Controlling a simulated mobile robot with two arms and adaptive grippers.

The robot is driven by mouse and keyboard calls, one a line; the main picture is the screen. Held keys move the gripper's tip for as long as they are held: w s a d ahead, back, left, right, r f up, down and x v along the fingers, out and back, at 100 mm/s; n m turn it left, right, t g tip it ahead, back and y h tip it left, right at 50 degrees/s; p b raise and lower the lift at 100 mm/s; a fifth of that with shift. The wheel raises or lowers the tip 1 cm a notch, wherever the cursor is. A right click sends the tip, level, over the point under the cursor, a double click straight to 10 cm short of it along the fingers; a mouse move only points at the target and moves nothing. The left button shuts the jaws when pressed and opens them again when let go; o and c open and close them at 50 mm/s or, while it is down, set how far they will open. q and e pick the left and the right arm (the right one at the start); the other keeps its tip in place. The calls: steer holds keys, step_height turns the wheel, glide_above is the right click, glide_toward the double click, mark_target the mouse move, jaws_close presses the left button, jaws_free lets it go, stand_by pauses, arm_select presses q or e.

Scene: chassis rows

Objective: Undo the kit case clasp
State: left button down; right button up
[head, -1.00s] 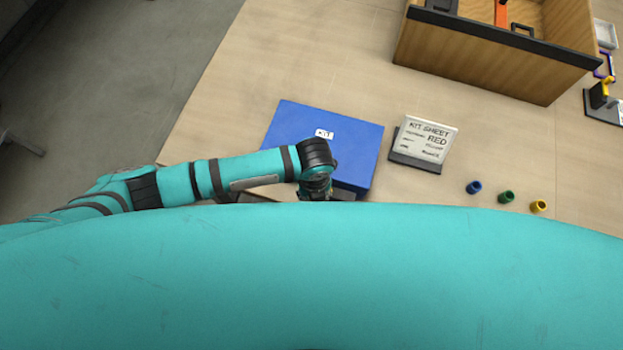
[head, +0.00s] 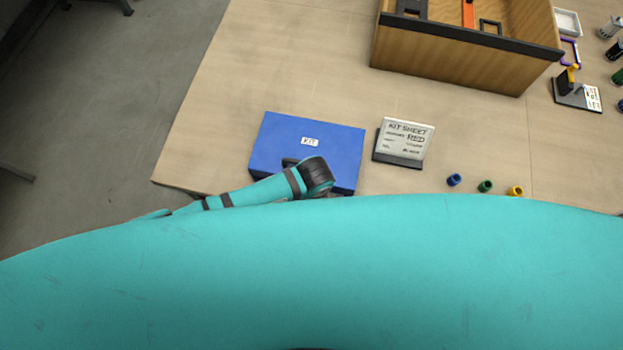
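The blue kit case (head: 282,146) lies on the table left of the middle in the head view, its lid down, with a white KIT label (head: 310,142) on top. My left arm reaches in from the left, and its black-banded wrist covers part of the case's near edge. The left gripper's fingers are hidden below that wrist and behind my own teal body. The clasp cannot be made out; the near side of the case is largely hidden. My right gripper is not in view.
A kit sheet stand (head: 404,140) stands just right of the case. Blue (head: 454,180), green (head: 485,186) and yellow (head: 515,190) small cylinders sit farther right. A wooden box (head: 450,66) stands at the back. The table left of and behind the case is clear.

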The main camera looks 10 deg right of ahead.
arm_select(q)
steer(key=shift+d, duration=0.15)
stand_by(0.3)
steer(key=c, duration=1.2)
jaws_free()
step_height(320, 180, up, 12)
steer(key=shift+r, duration=0.1)
